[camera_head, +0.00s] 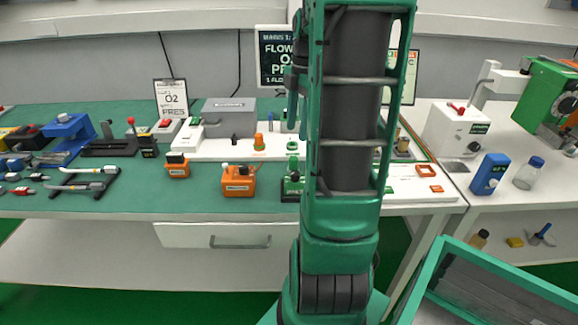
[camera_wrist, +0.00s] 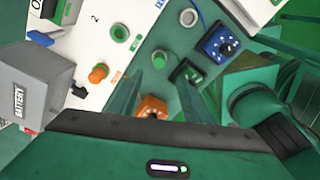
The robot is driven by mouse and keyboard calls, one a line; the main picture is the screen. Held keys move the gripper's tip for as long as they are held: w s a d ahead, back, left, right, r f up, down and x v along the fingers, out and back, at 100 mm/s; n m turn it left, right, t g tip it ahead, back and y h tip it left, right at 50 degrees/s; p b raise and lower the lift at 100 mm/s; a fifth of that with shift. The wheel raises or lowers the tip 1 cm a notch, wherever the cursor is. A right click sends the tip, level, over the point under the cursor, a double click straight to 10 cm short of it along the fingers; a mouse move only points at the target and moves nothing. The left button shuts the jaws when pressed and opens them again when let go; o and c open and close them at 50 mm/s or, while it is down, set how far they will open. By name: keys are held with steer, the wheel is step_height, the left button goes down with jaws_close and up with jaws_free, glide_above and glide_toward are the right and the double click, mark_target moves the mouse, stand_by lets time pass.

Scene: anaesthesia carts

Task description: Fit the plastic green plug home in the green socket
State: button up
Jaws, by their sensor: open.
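In the wrist view a round green piece with a dark ring (camera_wrist: 119,34) is set on the white board; it looks like the green socket. A short green cylinder (camera_wrist: 160,58), seemingly the green plug, stands nearer, by the board's edge. Green parts also show left of my arm in the head view (camera_head: 292,146), too small to tell apart. My gripper (camera_wrist: 160,82) is open and empty, its two fingers pointing toward the green cylinder with a gap between them. Contact cannot be seen.
A dark green block (camera_wrist: 186,72) and an orange block (camera_wrist: 152,106) lie close to the fingers. An orange plug-like piece (camera_wrist: 98,73) and a grey battery box (camera_wrist: 28,85) are at left.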

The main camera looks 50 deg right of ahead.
steer(key=d+n, duration=0.1)
glide_above(294, 158)
steer(key=d, duration=0.1)
steer(key=f, duration=0.5)
steer(key=shift+d+f, duration=0.2)
steer(key=shift+f, duration=0.15)
steer(key=f, duration=0.2)
steer(key=a+f, duration=0.1)
steer(key=shift+a+f, duration=0.2)
steer(key=shift+f, duration=0.8)
steer(key=shift+c, duration=0.4)
steer(key=c, duration=1.1)
